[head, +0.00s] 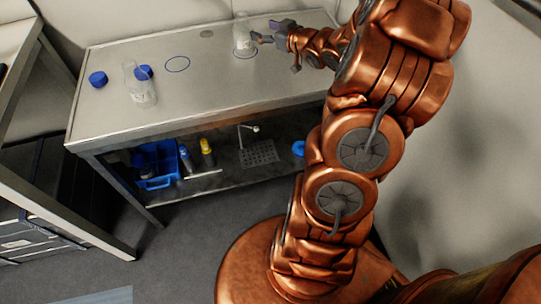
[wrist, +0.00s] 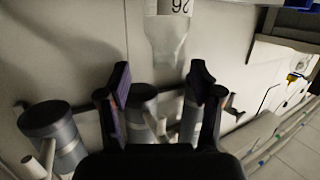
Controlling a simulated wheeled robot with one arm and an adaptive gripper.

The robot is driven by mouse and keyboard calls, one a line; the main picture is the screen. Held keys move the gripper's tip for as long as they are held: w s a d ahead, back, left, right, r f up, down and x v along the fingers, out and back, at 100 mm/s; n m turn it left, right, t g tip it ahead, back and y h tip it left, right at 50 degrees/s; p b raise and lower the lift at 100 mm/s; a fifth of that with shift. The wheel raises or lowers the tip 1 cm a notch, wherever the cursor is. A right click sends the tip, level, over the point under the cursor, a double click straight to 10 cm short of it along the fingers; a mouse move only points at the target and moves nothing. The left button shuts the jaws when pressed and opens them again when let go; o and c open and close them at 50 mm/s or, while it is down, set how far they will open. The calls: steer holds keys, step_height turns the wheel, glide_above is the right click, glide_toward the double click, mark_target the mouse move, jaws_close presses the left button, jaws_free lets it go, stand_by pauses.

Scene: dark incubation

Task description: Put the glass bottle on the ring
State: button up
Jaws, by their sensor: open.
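A clear glass bottle (head: 242,41) with a white label stands upright at the back of the steel table (head: 215,88). In the wrist view, a labelled bottle (wrist: 168,38) shows beyond the fingertips, between the two parted fingers (wrist: 160,78) and not gripped. A second glass bottle (head: 141,92) stands at the left of the table.
A blue cap (head: 97,79) lies at the table's left, another (head: 143,72) by the left bottle. The lower shelf holds a blue crate (head: 157,165), a yellow-topped container (head: 207,150) and a perforated plate (head: 259,153). The tabletop's front middle is clear.

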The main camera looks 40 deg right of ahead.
steer(key=s+a+f+g+h, duration=0.1)
steer(key=s+a+g, duration=0.1)
steer(key=a+g, duration=0.1)
steer(key=s+a+f+m+g+h, duration=0.1)
steer(key=s+a+g, duration=0.1)
steer(key=s+a, duration=0.1)
steer(key=s+a+f+g+h, duration=0.1)
steer(key=s+a+g+h, duration=0.1)
steer(key=s+a+g, duration=0.1)
steer(key=shift+s+f+m+g, duration=0.1)
steer(key=shift+s+m+g, duration=0.2)
steer(key=shift+m, duration=0.1)
steer(key=s+a+g+y, duration=0.1)
steer(key=s+a+g, duration=0.2)
steer(key=s+a, duration=0.4)
steer(key=s+a+g+y, duration=0.1)
steer(key=s+a+g, duration=0.2)
steer(key=s+a, duration=0.4)
steer(key=s+a+g+y, duration=0.1)
steer(key=s+a+g, duration=0.3)
steer(key=s, duration=1.3)
steer(key=a, duration=0.2)
steer(key=shift+a+r, duration=0.25)
steer(key=shift+a, duration=0.15)
steer(key=shift+w, duration=0.1)
step_height(320, 180, up, 16)
steer(key=w+t+p, duration=0.1)
steer(key=p, duration=1.3)
steer(key=shift+p, duration=0.4)
steer(key=shift+w, duration=0.1)
